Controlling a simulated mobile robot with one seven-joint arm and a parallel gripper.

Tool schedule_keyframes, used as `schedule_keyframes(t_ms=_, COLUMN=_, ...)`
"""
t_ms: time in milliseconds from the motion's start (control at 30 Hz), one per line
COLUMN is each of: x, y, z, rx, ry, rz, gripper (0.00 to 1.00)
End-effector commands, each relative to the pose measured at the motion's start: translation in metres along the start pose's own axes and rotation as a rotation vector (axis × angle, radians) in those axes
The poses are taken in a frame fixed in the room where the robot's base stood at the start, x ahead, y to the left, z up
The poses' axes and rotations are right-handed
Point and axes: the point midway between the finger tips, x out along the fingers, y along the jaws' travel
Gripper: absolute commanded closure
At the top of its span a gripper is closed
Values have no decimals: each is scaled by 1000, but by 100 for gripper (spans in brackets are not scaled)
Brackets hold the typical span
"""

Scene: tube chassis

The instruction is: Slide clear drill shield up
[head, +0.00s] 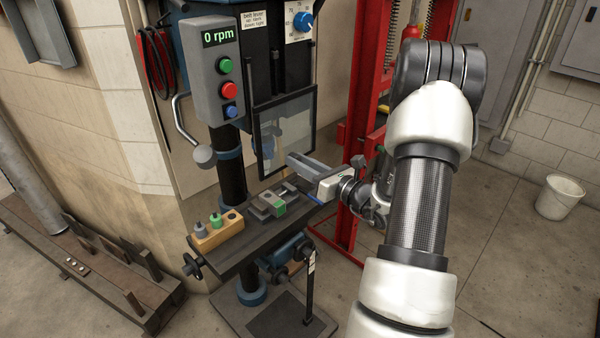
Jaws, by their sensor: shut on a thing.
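The clear drill shield (287,133) is a see-through panel in a dark frame on the front of the drill press. It hangs above the drill table (240,252), and the drill parts behind it show faintly through it. My gripper (292,160) reaches in from the right at the shield's lower right edge. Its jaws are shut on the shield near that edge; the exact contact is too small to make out.
A grey vise (270,203) and a wooden block (217,233) with small bits sit on the drill table under the shield. A control box (215,70) reads 0 rpm. A red press frame (362,130) stands close behind my arm. A white bucket (560,198) is on open floor at right.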

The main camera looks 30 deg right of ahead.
Motion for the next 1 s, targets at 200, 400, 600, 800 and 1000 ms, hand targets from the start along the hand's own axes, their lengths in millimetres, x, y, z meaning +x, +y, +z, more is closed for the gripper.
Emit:
schedule_keyframes(t_ms=200, x=0, y=11, z=55, rx=-5, ry=-7, rz=2, gripper=100)
schedule_keyframes(t_ms=400, x=0, y=15, z=74, rx=-3, ry=-7, rz=3, gripper=100)
schedule_keyframes(t_ms=600, x=0, y=16, z=78, rx=-3, ry=-7, rz=2, gripper=100)
schedule_keyframes(t_ms=800, x=0, y=15, z=77, rx=-2, ry=-7, rz=2, gripper=100)
schedule_keyframes(t_ms=1000, x=0, y=15, z=76, rx=-2, ry=-5, rz=2, gripper=60)
